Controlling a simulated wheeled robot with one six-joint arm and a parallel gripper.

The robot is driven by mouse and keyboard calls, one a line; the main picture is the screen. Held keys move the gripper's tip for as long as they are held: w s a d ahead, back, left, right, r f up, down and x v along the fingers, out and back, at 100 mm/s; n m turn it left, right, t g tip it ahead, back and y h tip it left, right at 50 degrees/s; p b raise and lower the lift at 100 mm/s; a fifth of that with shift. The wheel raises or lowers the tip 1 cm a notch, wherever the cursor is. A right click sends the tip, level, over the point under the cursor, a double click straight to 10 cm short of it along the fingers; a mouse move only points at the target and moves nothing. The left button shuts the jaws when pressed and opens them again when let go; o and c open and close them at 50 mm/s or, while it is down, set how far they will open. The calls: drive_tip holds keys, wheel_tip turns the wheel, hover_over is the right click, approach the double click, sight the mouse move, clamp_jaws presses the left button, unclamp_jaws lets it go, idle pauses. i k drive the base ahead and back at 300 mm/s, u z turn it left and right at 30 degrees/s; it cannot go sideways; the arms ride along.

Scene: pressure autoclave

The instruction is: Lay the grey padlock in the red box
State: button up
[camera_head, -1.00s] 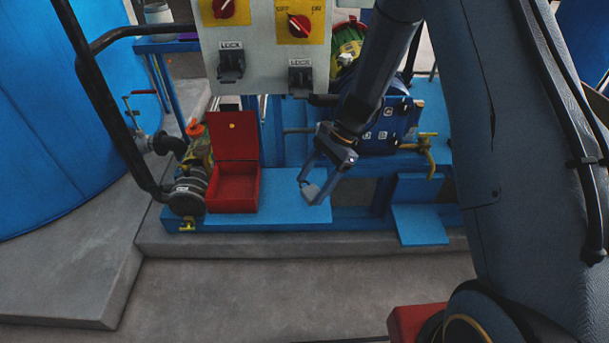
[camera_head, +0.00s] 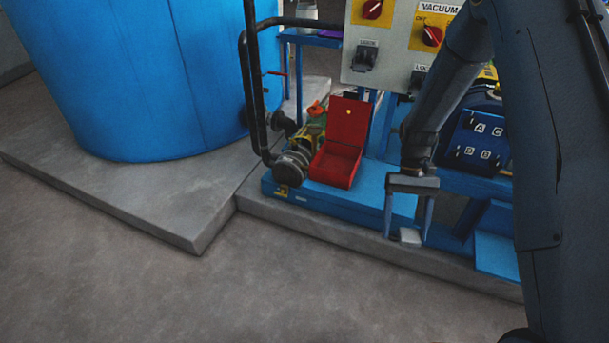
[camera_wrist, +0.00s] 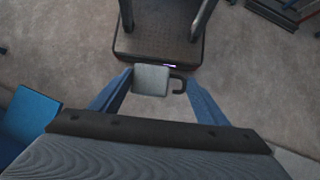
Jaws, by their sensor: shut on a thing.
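The grey padlock (camera_wrist: 150,80) is between my gripper's fingertips in the wrist view, with its dark shackle pointing right. In the head view the padlock (camera_head: 410,236) shows as a small pale block low between the fingers. My gripper (camera_head: 405,236) is shut on it and points down, in front of the blue bench and to the right of the red box. The red box (camera_head: 334,168) stands on the blue bench with its lid raised at the back. Its inside looks empty from here. The gripper and the box are apart.
A dark pump (camera_head: 291,167) and black pipe stand close to the left of the box. The control panel (camera_head: 385,45) with lockout switches hangs behind and above it. The blue bench (camera_head: 370,202) is clear between box and gripper. A large blue tank (camera_head: 165,80) stands at left.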

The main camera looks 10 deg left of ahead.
sight(336, 170)
drive_tip(key=u, duration=2.25)
drive_tip(key=i, duration=2.1)
drive_tip(key=z, duration=3.45)
drive_tip(key=i, duration=0.5)
drive_tip(key=u, duration=0.1)
